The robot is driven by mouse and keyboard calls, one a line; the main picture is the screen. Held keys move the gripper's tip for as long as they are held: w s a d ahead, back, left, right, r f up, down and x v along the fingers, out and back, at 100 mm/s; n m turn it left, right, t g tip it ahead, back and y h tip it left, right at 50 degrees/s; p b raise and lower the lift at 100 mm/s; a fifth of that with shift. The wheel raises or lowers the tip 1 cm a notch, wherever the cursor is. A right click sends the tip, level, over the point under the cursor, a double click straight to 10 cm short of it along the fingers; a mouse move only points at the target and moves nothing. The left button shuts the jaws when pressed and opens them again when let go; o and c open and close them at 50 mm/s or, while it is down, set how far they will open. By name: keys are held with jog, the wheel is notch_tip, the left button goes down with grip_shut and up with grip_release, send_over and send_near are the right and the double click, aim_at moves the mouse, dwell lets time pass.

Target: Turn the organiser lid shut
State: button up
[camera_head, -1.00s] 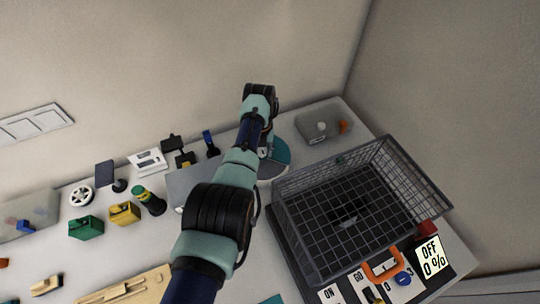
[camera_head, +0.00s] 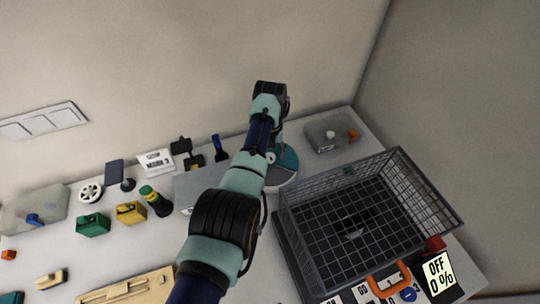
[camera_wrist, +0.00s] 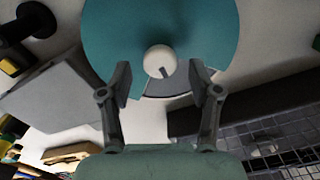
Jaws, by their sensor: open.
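The organiser is round, with a teal lid (camera_wrist: 205,25) covering most of its top in the wrist view. A grey sector (camera_wrist: 180,84) shows at the near side, not covered by teal. A white knob (camera_wrist: 158,62) with a dark slot sits at the lid's middle. In the head view the teal lid (camera_head: 287,158) shows partly behind my arm. My gripper (camera_wrist: 161,80) is open over the organiser, with one finger on each side of the knob and gaps showing. Whether the fingertips are down at knob height I cannot tell.
A wire basket (camera_head: 378,158) stands right of the organiser, and a grey bin (camera_head: 316,137) behind it. A grey box (camera_head: 194,190) lies to the left, beyond my arm. Green (camera_head: 92,226) and yellow (camera_head: 130,213) blocks stand further left.

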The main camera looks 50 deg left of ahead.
notch_tip(320, 180, up, 9)
jog(key=shift+r, duration=0.15)
dwell(0.4)
